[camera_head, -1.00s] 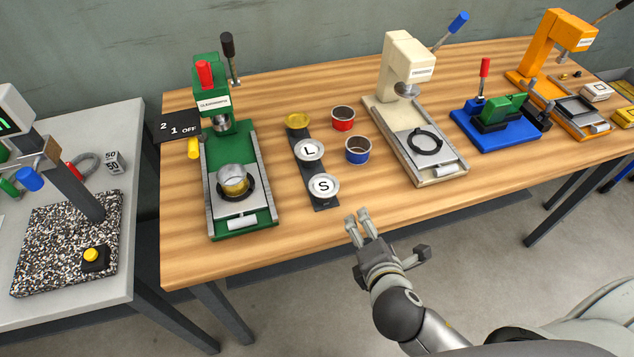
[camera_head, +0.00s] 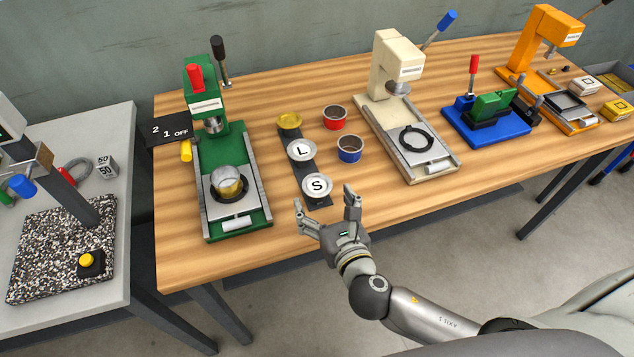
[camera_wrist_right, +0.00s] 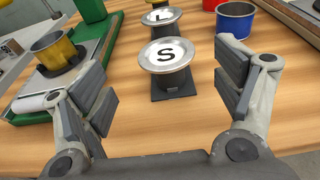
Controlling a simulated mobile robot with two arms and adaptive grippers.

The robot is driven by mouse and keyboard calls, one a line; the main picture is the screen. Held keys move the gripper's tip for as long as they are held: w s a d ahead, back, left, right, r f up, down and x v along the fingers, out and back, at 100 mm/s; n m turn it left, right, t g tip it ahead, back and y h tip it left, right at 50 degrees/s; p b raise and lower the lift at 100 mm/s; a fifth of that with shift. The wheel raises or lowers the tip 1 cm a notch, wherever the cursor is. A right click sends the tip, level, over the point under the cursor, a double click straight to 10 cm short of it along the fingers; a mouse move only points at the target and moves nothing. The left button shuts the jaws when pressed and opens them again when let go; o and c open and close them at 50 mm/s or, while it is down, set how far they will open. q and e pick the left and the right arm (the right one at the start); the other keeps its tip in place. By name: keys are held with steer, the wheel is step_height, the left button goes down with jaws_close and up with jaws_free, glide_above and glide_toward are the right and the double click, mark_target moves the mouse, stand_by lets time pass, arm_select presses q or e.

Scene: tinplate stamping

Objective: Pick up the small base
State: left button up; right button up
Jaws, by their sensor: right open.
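The small base is the silver disc marked S (camera_head: 317,185), at the near end of a dark strip (camera_head: 292,160) on the wooden table. In the right wrist view the S disc (camera_wrist_right: 166,55) sits raised on a dark stand, ahead of and between my fingers. My right gripper (camera_head: 326,199) is open and empty at the table's front edge, just short of the disc and apart from it; its two fingers also show in the right wrist view (camera_wrist_right: 168,100). The similar disc marked L (camera_head: 301,150) sits behind it, with a gold disc (camera_head: 290,120) farther back. My left gripper is not in view.
A green press (camera_head: 238,190) holding a metal cup (camera_head: 229,182) stands left of the strip. A blue cup (camera_head: 349,149) and a red cup (camera_head: 335,117) stand to the right, then a cream press (camera_head: 396,75). Bare tabletop lies right of the S disc.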

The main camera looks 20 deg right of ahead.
mark_target(318, 187)
steer(key=shift+w+d, duration=0.15)
steer(key=shift+w, duration=0.5)
steer(key=w, duration=0.2)
steer(key=w+f+p, duration=0.1)
steer(key=w, duration=0.1)
steer(key=shift+f, duration=0.15)
steer(key=shift+s, duration=0.1)
steer(key=c, duration=1.3)
